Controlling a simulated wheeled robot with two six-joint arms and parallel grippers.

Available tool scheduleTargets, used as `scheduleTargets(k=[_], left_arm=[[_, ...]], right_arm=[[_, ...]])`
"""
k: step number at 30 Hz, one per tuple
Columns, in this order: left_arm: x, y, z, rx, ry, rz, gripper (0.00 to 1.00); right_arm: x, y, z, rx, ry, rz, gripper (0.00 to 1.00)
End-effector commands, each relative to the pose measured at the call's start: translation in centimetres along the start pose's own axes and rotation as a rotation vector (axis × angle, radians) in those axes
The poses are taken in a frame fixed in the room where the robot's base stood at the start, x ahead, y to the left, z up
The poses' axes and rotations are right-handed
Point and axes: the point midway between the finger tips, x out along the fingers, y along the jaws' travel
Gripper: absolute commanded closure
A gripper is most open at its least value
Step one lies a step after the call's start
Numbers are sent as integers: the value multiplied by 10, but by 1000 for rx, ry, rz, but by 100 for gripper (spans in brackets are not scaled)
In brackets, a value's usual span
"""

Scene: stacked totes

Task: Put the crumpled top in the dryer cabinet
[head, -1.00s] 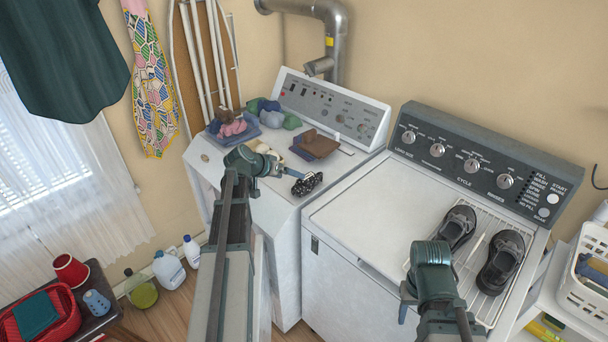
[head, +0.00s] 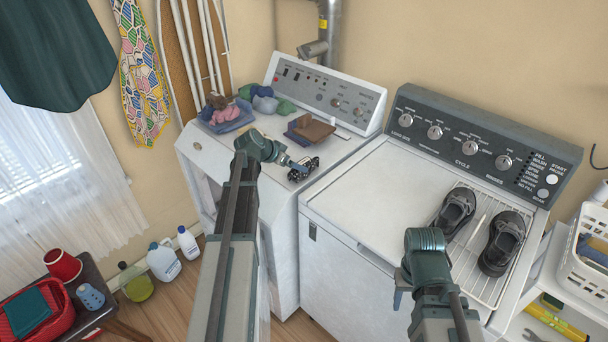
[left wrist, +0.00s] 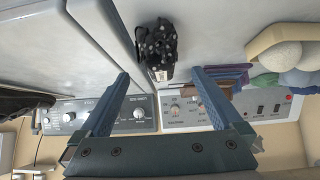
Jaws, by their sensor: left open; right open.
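The crumpled top looks like a small black bundle with white specks (head: 303,169). It lies on top of the white dryer cabinet (head: 284,255), near the edge beside the washer. In the left wrist view the top (left wrist: 158,48) lies just beyond the fingertips, roughly between their lines. My left gripper (head: 296,164) is open and very close to the top; contact cannot be told. Its two blue fingers also show in the left wrist view (left wrist: 161,76). My right gripper (head: 401,288) is open and empty before the washer's front. My left arm hides part of the dryer front.
Folded brown cloth (head: 311,130) and several rolled socks (head: 264,104) lie further back on the dryer. The washer (head: 365,195) stands right, with black shoes (head: 503,240) on a rack. A white basket (head: 590,245) is at far right. Bottles (head: 163,262) stand on the floor.

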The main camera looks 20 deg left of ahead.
Motion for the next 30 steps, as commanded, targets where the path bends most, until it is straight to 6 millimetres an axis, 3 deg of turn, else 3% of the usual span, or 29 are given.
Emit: scheduleTargets(k=[1,3,13,22,30], left_arm=[[16,-1,3,2,0,1,0],[24,-1,2,1,1,1,0],[33,-1,0,-1,1,0,0],[75,-2,-1,0,0,1,0],[77,-1,-4,-1,1,0,0]], right_arm=[[13,-1,-1,0,0,0,50],[18,-2,-1,0,0,0,50],[23,-2,-1,0,0,0,50],[52,-5,-3,0,0,0,50],[52,-5,-3,0,0,0,50]])
